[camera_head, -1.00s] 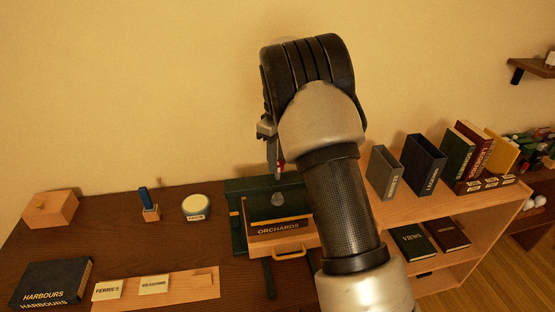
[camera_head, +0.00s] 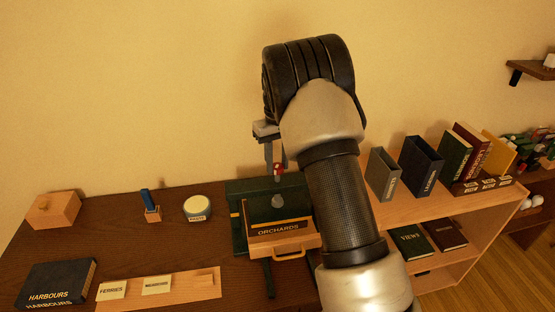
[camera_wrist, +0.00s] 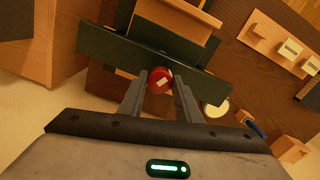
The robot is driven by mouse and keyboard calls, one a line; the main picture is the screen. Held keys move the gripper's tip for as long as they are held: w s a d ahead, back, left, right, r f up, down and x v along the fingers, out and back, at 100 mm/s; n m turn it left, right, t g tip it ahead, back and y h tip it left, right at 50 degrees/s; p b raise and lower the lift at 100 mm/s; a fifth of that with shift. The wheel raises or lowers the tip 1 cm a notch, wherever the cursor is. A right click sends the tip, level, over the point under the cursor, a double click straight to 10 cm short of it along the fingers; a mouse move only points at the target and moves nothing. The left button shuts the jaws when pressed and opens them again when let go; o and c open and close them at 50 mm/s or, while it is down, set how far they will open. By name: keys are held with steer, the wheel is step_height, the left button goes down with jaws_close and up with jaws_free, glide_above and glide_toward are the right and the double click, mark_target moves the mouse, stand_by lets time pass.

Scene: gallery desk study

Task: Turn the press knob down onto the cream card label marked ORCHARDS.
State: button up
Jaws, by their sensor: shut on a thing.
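The press (camera_head: 236,217) is a dark green frame, and its crossbar (camera_wrist: 120,47) lies across the wrist view. Its red knob (camera_wrist: 160,84), with a pale mark, sits between my fingertips; it also shows in the head view (camera_head: 278,169). My gripper (camera_wrist: 160,88) is shut on the knob from above. Below, a dark box (camera_head: 292,207) with ORCHARDS in gold letters on its front lies at the wooden, handled base (camera_head: 283,247). A small grey rounded piece (camera_head: 277,201) shows above the box. I cannot make out a cream ORCHARDS card; the arm hides the right side.
A wooden rack (camera_head: 205,283) with cream cards stands at the front left, beside a dark HARBOURS box (camera_head: 55,281). A round labelled tin (camera_head: 197,207), a blue-handled tool (camera_head: 149,203) and a wooden box (camera_head: 52,208) stand behind. A bookshelf (camera_head: 440,210) is right of my arm.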

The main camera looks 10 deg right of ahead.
mark_target(278, 165)
steer(key=m+p, duration=0.1)
steer(key=m, duration=0.4)
steer(key=shift+w+r+m, duration=0.1)
steer(key=shift+r+m, duration=0.05)
steer(key=shift+m, duration=0.15)
steer(key=m+p, duration=0.1)
steer(key=m, duration=0.4)
steer(key=shift+m+p, duration=0.3)
steer(key=o, duration=1.1)
step_height(278, 165, up, 17)
steer(key=shift+r, duration=0.15)
